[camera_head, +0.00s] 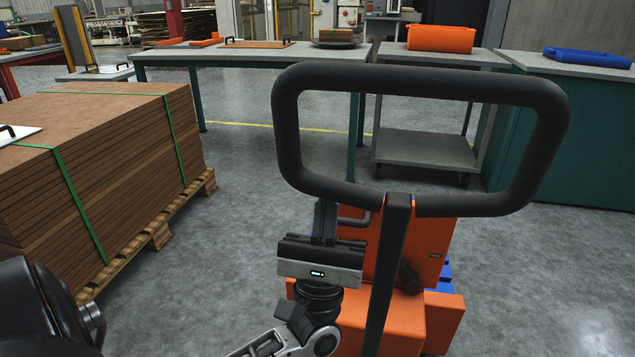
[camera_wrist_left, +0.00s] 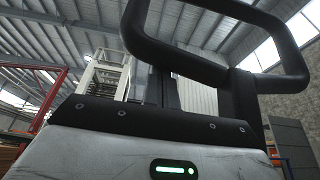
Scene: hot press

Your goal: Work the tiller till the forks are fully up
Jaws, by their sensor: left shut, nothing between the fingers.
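The tiller's black loop handle (camera_head: 425,84) stands upright in the middle of the head view, on a dark stem (camera_head: 388,275) rising from the orange pallet truck body (camera_head: 432,250). The loop also shows in the left wrist view (camera_wrist_left: 180,58). My left gripper (camera_head: 326,208) points up just left of the stem, around the height of the loop's lower bar. Its fingers are together and empty. It does not grip the loop, and I cannot tell whether it touches it. The forks are hidden behind the truck body, so their height cannot be told. My right gripper is out of view.
A strapped stack of brown boards (camera_head: 100,150) lies on a wooden pallet (camera_head: 150,240) at the left. A long table (camera_head: 255,56), a grey cart (camera_head: 430,148) with an orange bin (camera_head: 440,38), and a green cabinet (camera_head: 570,140) stand behind. Floor at the right is clear.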

